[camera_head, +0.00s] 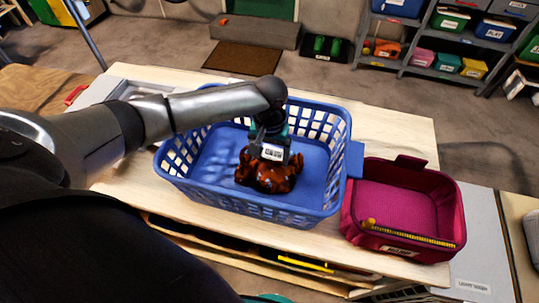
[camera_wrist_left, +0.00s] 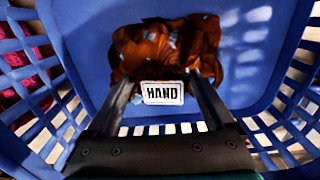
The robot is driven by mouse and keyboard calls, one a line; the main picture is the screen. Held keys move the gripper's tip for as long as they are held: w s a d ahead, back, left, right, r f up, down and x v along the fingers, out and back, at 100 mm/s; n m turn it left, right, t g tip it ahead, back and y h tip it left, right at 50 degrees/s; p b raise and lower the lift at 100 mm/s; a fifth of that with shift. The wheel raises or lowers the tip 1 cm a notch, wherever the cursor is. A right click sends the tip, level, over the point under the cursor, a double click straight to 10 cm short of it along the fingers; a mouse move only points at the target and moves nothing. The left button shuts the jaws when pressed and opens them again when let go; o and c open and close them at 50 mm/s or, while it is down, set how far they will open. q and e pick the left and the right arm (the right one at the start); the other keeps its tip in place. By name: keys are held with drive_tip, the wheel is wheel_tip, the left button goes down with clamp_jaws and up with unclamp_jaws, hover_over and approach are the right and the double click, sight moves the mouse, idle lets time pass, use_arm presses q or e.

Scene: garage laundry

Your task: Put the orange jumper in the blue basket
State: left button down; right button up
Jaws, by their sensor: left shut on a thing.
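The orange jumper (camera_head: 266,178) is a crumpled orange-brown bundle inside the blue basket (camera_head: 343,132), low over its floor. My left gripper (camera_head: 270,158) reaches down into the basket from above and is shut on the jumper. In the left wrist view the jumper (camera_wrist_left: 170,50) hangs at the fingertips, with a white tag reading HAND (camera_wrist_left: 162,92) between the fingers. The basket's blue floor (camera_wrist_left: 85,40) and slotted walls surround it. I cannot tell whether the jumper touches the floor. My right gripper is not in view.
A magenta fabric bin (camera_head: 452,200) with a yellow zip stands right of the basket on the wooden table (camera_head: 395,130). A grey case (camera_head: 118,88) lies behind the basket at left. Shelves with coloured bins (camera_head: 450,40) stand at the back right.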

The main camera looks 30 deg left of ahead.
use_arm(q)
unclamp_jaws()
drive_tip(key=shift+f, duration=0.1)
wheel_tip(320, 180, up, 12)
drive_tip(key=p, duration=0.1)
drive_tip(key=shift+r+p, duration=0.2)
drive_tip(key=shift+p, duration=0.2)
